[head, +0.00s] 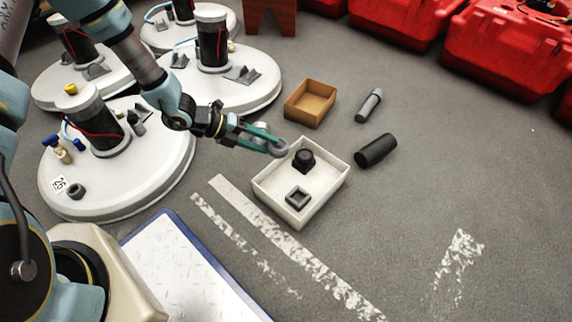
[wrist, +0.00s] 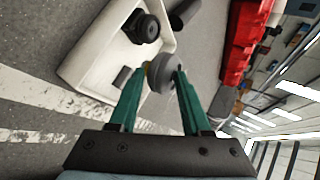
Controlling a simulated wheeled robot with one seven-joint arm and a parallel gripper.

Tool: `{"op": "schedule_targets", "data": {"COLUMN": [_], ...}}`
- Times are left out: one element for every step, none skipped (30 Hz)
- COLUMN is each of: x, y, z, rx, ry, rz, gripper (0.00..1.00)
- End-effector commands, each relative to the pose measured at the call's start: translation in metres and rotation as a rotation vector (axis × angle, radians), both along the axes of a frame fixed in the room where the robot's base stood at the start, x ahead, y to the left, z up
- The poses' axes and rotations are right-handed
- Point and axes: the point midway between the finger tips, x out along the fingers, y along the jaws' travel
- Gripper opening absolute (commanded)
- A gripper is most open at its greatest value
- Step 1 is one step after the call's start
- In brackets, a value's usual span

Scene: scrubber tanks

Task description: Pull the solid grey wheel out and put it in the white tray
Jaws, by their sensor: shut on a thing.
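The solid grey wheel (head: 278,147) is between the fingertips of my gripper (head: 264,139), which is shut on it. In the wrist view the wheel (wrist: 163,72) shows as a grey disc between the two green fingers of my gripper (wrist: 160,80). The white tray (head: 328,190) lies on the floor, and the wheel shows at the tray's upper left edge in the head view. I cannot tell its height above the rim. The tray also shows in the wrist view (wrist: 88,72). A black round part (head: 303,160) and a dark square part (head: 298,197) lie in the tray.
A brown box (head: 310,104) stands behind the tray. A grey cylinder (head: 369,105) and a black cylinder (head: 376,150) lie to its right. White round tank lids (head: 120,185) with fittings are at left. Red tanks (head: 510,50) line the back right. Floor in front right is clear.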

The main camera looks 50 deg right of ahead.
Motion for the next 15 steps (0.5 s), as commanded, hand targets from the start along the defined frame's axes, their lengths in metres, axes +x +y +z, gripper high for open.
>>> {"op": "schedule_targets", "data": {"x": [-0.02, -0.03, -0.044, -0.052, -0.061, -0.07, -0.075, -0.08, -0.084, -0.086, -0.088, -0.089, -0.089, -0.089, -0.089], "y": [-0.002, -0.001, -0.001, 0.0, 0.001, 0.003, 0.004, 0.005, 0.006, 0.006, 0.007, 0.007, 0.008, 0.008, 0.008], "z": [-0.004, -0.005, -0.005, -0.005, -0.005, -0.005, -0.005, -0.004, -0.004, -0.004, -0.005, -0.005, -0.006, -0.007, -0.008], "rx": [-0.014, -0.02, -0.03, -0.036, -0.041, -0.046, -0.05, -0.052, -0.054, -0.055, -0.056, -0.057, -0.058, -0.058, -0.058], "ry": [0.013, 0.021, 0.033, 0.04, 0.048, 0.056, 0.062, 0.067, 0.072, 0.074, 0.075, 0.077, 0.078, 0.078, 0.078], "rz": [-0.083, -0.128, -0.187, -0.227, -0.264, -0.305, -0.329, -0.348, -0.369, -0.378, -0.385, -0.392, -0.394, -0.395, -0.394], "gripper": [0.0, 0.0, 0.0, 0.0, 0.0, 0.0, 0.0, 0.0, 0.0, 0.0, 0.0, 0.0, 0.0, 0.0, 0.0]}}
